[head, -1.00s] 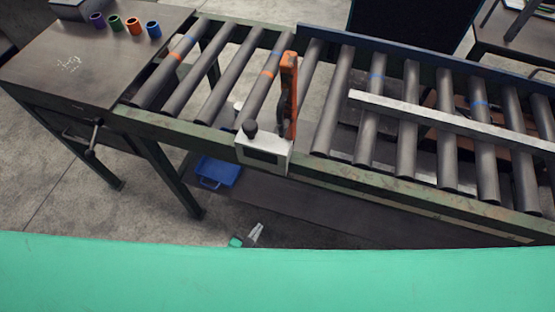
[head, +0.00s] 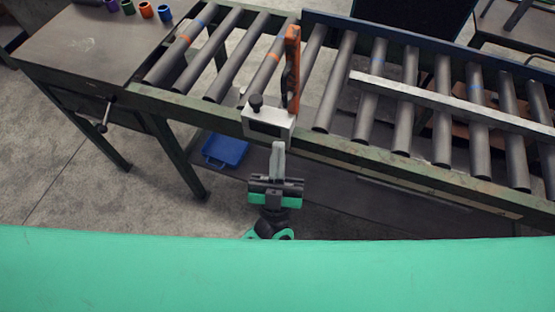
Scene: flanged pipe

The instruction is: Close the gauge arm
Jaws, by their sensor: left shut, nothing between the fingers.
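The gauge arm (head: 292,62) is orange with a dark part on its side. It stands upright over the roller conveyor, rising from a pale grey block (head: 268,123) with a black knob (head: 256,102) on the conveyor's front rail. My left gripper (head: 278,148) is shut and empty, its fingers pointing up in the picture just below the block. Whether the fingertips touch the block cannot be told. My right gripper is not in view.
The roller conveyor (head: 345,80) has a long grey bar (head: 450,105) lying across its right rollers. A dark table (head: 90,45) with several coloured rings stands at the left. A blue bin (head: 224,150) sits below the conveyor. Open floor lies at the lower left.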

